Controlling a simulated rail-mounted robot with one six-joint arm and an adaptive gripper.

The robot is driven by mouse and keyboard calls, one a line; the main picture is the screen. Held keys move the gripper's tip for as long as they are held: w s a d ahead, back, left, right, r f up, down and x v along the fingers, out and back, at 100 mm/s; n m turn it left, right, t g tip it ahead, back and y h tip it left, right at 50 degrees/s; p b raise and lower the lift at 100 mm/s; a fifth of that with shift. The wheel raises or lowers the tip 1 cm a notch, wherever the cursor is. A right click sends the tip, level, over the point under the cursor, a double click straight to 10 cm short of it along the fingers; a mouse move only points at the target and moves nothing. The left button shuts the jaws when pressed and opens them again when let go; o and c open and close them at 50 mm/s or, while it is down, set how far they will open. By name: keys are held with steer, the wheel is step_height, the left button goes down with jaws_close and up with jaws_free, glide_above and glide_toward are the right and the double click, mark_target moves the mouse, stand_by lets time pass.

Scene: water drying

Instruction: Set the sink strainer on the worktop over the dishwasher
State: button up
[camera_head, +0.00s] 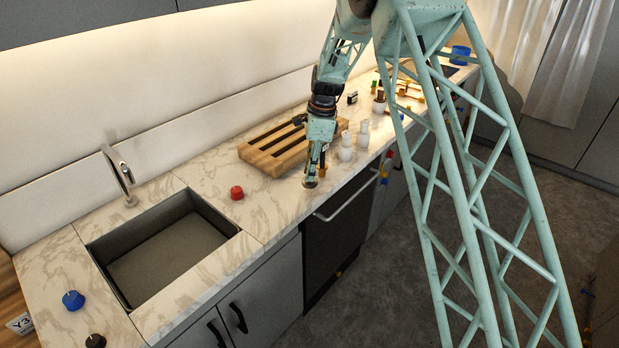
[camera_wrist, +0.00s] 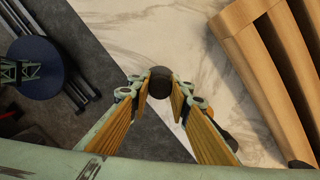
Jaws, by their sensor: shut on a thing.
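My gripper (camera_head: 312,177) points down at the front of the marble worktop (camera_head: 285,203), above the dishwasher (camera_head: 338,240) with its black front and bar handle. Its fingers are shut on a small dark round piece, which I take to be the sink strainer (camera_head: 310,183). In the wrist view the strainer (camera_wrist: 160,83) sits between the fingertips (camera_wrist: 160,90), with pale marble around it. Whether its underside touches the worktop I cannot tell.
A slatted wooden rack (camera_head: 275,151) lies behind and left of my gripper. White bottles (camera_head: 346,147) stand close on the right. A red knob-like piece (camera_head: 237,192) lies left, beside the sink (camera_head: 165,250). Marble between it and my gripper is clear.

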steer(key=shift+w, duration=0.3)
steer(key=shift+w+a, duration=0.1)
steer(key=shift+w, duration=0.1)
steer(key=shift+f, duration=1.75)
steer(key=shift+f, duration=0.15)
steer(key=o, duration=0.9)
steer(key=r, duration=0.4)
steer(key=d+r, duration=0.1)
steer(key=r, duration=0.7)
steer(key=shift+w+d+r, duration=0.1)
steer(key=shift+d, duration=0.3)
